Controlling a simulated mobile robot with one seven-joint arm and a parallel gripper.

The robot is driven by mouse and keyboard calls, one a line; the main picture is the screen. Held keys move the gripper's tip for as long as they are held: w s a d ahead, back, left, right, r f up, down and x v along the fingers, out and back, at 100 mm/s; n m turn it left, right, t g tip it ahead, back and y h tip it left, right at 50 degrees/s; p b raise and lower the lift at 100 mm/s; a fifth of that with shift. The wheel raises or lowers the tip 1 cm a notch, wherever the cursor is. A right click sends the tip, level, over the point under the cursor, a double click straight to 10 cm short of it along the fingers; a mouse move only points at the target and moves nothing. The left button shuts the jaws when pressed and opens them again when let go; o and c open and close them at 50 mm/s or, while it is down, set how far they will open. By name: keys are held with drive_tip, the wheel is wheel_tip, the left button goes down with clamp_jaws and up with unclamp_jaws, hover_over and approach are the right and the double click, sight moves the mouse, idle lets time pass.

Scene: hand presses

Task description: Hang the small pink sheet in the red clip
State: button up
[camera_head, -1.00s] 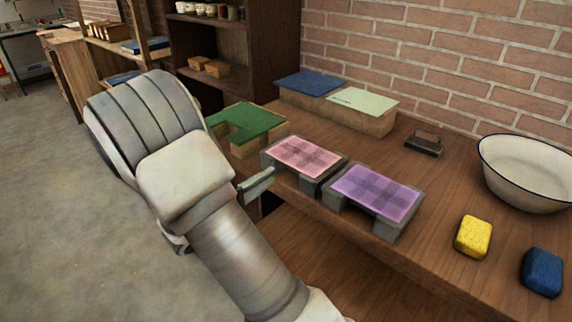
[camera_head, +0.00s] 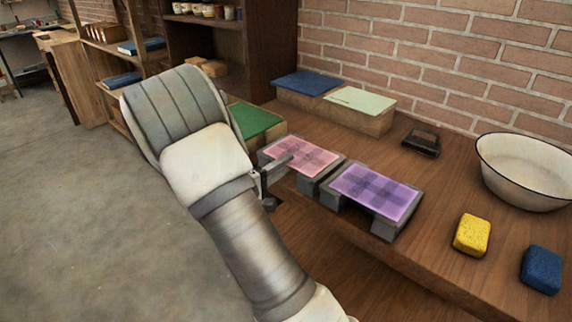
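The small pink sheet (camera_head: 305,157) lies flat on a grey, bridge-like stand near the table's front edge. My gripper (camera_head: 288,164) is at the left front edge of this sheet; one finger shows, reaching over or against the edge. My own arm hides the rest of the gripper, so I cannot tell whether it is open or shut, or touching the sheet. A purple sheet (camera_head: 375,191) lies on a similar stand to the right. No red clip can be seen in this view.
A green-topped block (camera_head: 256,120) stands behind my arm. Blue (camera_head: 308,82) and pale green (camera_head: 360,100) boards lie on blocks at the back. A dark press-like object (camera_head: 422,141), a white basin (camera_head: 525,170), and yellow (camera_head: 472,235) and blue (camera_head: 542,269) sponges are on the right.

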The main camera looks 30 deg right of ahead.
clamp_jaws()
drive_tip(key=shift+r+p, duration=0.55)
drive_tip(key=shift+r, duration=1)
drive_tip(key=r+v, duration=0.3)
drive_tip(key=v, duration=1.9)
